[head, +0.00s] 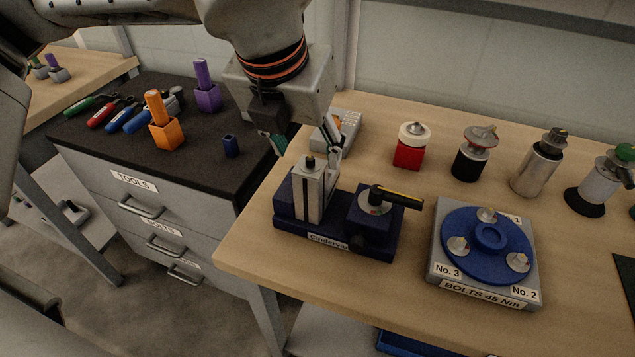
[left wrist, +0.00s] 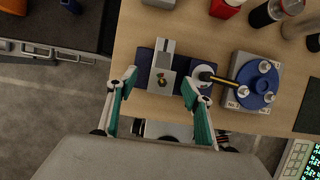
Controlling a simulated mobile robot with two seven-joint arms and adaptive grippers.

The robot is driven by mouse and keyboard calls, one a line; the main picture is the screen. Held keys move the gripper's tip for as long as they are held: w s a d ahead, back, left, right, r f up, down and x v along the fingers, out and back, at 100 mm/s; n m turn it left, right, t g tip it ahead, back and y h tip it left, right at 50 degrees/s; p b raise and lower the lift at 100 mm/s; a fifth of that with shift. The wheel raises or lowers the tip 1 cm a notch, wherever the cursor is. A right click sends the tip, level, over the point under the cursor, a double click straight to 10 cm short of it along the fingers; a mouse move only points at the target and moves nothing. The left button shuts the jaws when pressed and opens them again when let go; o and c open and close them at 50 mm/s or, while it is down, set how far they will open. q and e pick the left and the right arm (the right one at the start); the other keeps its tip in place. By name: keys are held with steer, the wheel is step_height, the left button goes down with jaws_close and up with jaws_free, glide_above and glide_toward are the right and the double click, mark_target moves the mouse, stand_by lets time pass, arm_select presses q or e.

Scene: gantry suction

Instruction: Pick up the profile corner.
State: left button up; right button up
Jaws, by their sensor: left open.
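The profile corner looks to be the light grey metal piece (head: 313,190) standing upright in a dark blue fixture (head: 290,238) on the wooden bench. In the left wrist view the metal piece (left wrist: 164,56) lies ahead of and between my fingertips, with a dark and yellow spot at its near end. My left gripper (head: 306,142) is open and empty, just above and behind the piece in the head view. In the left wrist view its teal-padded fingers (left wrist: 160,80) stand wide apart, one to each side. I see no contact. My right gripper is not in view.
A yellow-and-black handled tool (head: 398,196) sits at the fixture's right end. A bolt plate with a blue disc (head: 455,225) is to its right. A red container (head: 409,152) and several cylinders stand behind. A dark-topped tool cabinet (head: 195,165) is at left.

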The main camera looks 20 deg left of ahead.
mark_target(316, 165)
arm_select(q)
steer(key=x, duration=0.6)
steer(key=shift+w+d+f+b, duration=0.15)
steer(key=shift+d+b, duration=0.1)
steer(key=shift+b, duration=0.05)
jaws_close()
